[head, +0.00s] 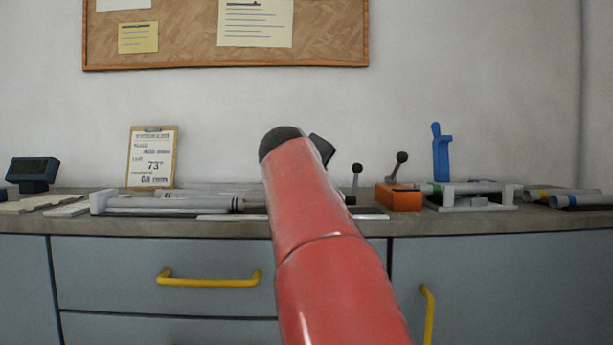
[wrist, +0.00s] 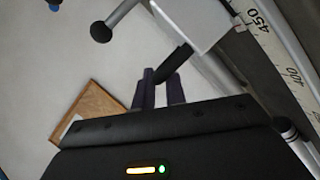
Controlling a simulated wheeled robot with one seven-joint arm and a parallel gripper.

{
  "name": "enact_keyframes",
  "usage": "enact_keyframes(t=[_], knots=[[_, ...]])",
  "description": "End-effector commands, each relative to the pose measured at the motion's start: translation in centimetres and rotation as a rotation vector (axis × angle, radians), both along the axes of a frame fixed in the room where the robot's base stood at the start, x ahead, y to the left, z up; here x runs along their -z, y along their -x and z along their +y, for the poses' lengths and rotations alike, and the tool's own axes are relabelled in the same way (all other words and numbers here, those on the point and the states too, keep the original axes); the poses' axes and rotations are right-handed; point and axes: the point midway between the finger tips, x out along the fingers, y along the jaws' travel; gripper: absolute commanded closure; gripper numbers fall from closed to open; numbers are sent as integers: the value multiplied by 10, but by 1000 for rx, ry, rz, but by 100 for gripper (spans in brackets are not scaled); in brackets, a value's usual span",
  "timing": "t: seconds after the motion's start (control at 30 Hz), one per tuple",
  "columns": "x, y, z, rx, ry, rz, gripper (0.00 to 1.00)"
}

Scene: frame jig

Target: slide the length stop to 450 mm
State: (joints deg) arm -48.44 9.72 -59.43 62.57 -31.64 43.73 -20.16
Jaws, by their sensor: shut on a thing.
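In the wrist view, my gripper (wrist: 160,80) has its two purple fingers shut on the black handle (wrist: 175,66) of the length stop. The stop's pale grey block (wrist: 190,20) is at the top, on the rail. The white scale (wrist: 280,52) runs beside it, with 450 and 400 readable. The block lies close to the 450 figure; its exact reading edge is unclear. In the head view, my red arm hides the stop and most of my gripper; the jig (head: 170,204) shows left of the arm.
A ball-topped lever (wrist: 100,32) stands near the stop in the wrist view. In the head view, an orange block (head: 398,197) with a lever, a blue clamp-like tool (head: 441,152) and a white cradle (head: 475,196) are right of my arm. A clipboard (head: 152,157) leans at the wall.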

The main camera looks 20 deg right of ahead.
Motion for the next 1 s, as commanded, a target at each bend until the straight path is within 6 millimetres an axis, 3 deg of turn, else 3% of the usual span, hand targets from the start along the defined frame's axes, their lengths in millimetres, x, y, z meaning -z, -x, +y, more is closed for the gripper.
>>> enact_keyframes(t=[0.1,0.13,0.27,0.63,1.0], knots=[[1,0,0,1,-1,3,100],[1,0,0,1,-1,3,85],[1,0,1,0,-1,3,68],[1,5,7,-5,0,-1,68],[-11,52,39,-5,-2,-1,68]])
